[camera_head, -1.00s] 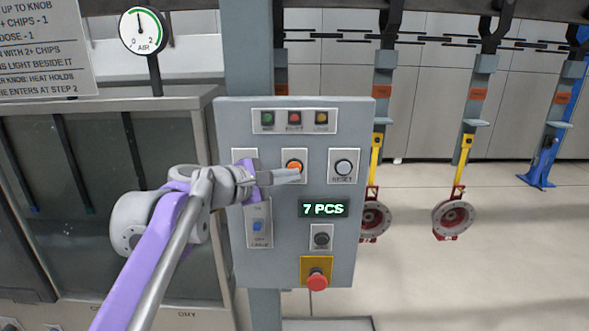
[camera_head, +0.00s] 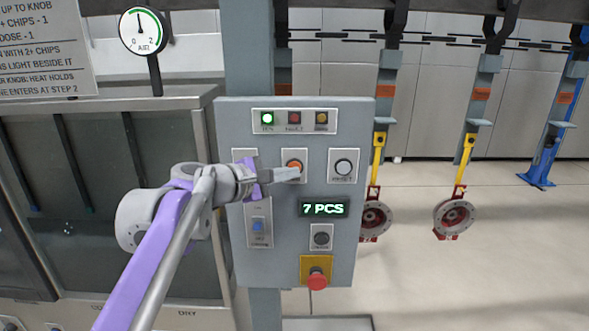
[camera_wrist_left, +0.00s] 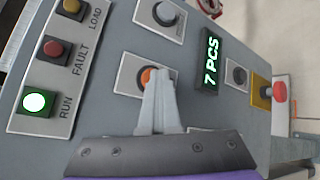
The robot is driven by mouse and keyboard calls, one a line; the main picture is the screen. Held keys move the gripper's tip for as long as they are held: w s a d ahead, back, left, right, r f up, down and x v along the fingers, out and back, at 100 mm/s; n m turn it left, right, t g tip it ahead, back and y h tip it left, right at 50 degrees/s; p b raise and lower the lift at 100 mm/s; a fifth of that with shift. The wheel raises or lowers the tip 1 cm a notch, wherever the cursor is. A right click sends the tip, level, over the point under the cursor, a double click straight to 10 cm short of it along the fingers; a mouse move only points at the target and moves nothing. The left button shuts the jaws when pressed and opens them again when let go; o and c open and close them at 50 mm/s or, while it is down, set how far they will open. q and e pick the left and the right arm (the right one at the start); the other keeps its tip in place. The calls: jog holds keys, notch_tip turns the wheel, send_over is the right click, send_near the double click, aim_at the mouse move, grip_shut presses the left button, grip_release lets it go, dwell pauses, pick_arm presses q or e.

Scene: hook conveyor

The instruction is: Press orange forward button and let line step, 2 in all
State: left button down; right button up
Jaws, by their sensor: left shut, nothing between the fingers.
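The grey control panel (camera_head: 228,190) stands in the middle of the head view. The orange forward button (camera_head: 294,163) is partly covered by my left gripper (camera_head: 296,174), whose shut fingertips are at it. In the left wrist view the fingertips (camera_wrist_left: 157,75) overlap the orange button (camera_wrist_left: 146,75); whether they touch it I cannot tell. The green RUN lamp (camera_head: 267,118) is lit, and it also glows in the left wrist view (camera_wrist_left: 35,102). The counter display (camera_head: 323,209) reads 7 PCS. My right gripper is not in view.
The RESET button (camera_head: 343,167) is right of the orange one. A red emergency button (camera_head: 317,281) on yellow and a switch (camera_head: 258,226) sit lower. An air gauge (camera_head: 144,31) stands upper left.

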pick_arm(q)
jog(key=shift+s, duration=3.3)
jog(key=shift+f, duration=0.15)
jog(key=s+a+f+m+g+y, duration=0.1)
jog(key=s+a+f+m+y, duration=0.2)
jog(key=s+a+f+m, duration=0.2)
jog(key=s+a+f+m+g+y, duration=0.2)
jog(key=s+a+f+m+y, duration=0.2)
jog(key=s+f, duration=0.7)
jog(key=s+a+f+m+g+y, duration=0.2)
jog(key=s+a+f+m, duration=0.4)
jog(key=f, duration=1.4)
jog(key=s+a+y, duration=0.1)
jog(key=s, duration=0.1)
jog(key=shift+s+a+f+m+y, duration=0.15)
jog(key=shift+s+a+m+y, duration=0.1)
jog(key=shift+s+m+y, duration=0.1)
